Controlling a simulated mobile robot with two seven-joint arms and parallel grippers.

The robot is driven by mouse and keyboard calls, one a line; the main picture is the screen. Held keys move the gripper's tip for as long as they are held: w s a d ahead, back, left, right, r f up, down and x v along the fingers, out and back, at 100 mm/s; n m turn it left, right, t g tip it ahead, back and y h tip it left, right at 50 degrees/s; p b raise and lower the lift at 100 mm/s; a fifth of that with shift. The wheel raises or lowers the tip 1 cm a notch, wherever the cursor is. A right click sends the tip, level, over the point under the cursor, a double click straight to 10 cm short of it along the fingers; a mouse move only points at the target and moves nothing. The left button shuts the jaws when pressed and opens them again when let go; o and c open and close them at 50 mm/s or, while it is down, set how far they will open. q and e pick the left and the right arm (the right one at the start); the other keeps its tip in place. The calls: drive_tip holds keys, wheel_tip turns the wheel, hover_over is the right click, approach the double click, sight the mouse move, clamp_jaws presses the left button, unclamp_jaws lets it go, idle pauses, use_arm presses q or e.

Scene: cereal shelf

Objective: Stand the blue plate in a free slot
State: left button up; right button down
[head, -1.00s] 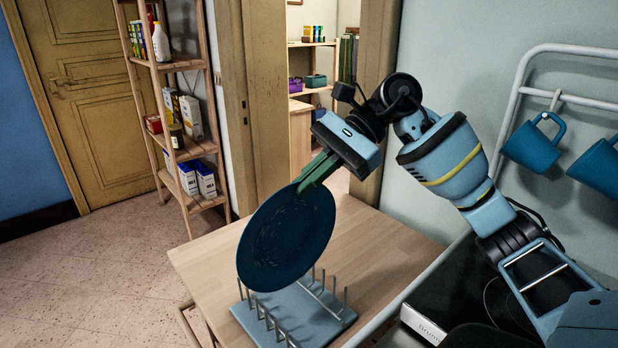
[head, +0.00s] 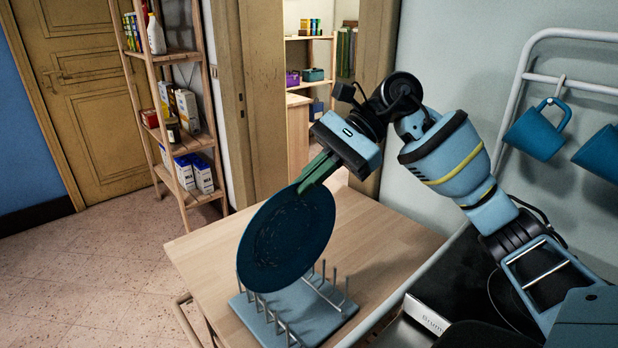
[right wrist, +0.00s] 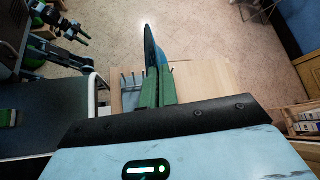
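The blue plate (head: 285,238) is held on its edge, tilted, with its face toward the head camera. My right gripper (head: 312,180) is shut on the plate's upper rim. In the right wrist view the plate (right wrist: 150,48) shows edge-on between the green fingers (right wrist: 155,88). The blue rack (head: 335,322), with several upright metal pegs, stands on the wooden table below the plate. The plate's lower edge overlaps the rack's back left part in the head view; I cannot tell whether it touches. The pegs show clear on the right and front.
The wooden table (head: 208,258) has bare room left of and behind the rack. A dark hob lies at the right front. Blue mugs (head: 538,130) hang from a white rail on the right wall. A wooden shelf (head: 180,140) with groceries stands at the back left.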

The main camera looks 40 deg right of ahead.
drive_tip(key=shift+a+f, duration=0.1)
drive_tip(key=shift+f, duration=0.1)
drive_tip(key=shift+a+f+h+b, duration=0.1)
drive_tip(key=shift+a+f+h, duration=0.25)
drive_tip(key=shift+f, duration=0.4)
drive_tip(key=shift+a+f+h+b, duration=0.1)
drive_tip(key=shift+a+f+h, duration=0.25)
drive_tip(key=shift+f, duration=0.35)
drive_tip(key=shift+a+f+h+b, duration=0.1)
drive_tip(key=shift+a+f+h, duration=0.1)
drive_tip(key=shift+f+h, duration=0.4)
drive_tip(key=shift+f, duration=0.4)
drive_tip(key=c, duration=1.6)
unclamp_jaws()
drive_tip(key=shift+s, duration=0.1)
drive_tip(key=v, duration=0.7)
drive_tip(key=shift+d+r, duration=0.2)
drive_tip(key=shift+d, duration=0.1)
drive_tip(key=shift+s+a, duration=0.1)
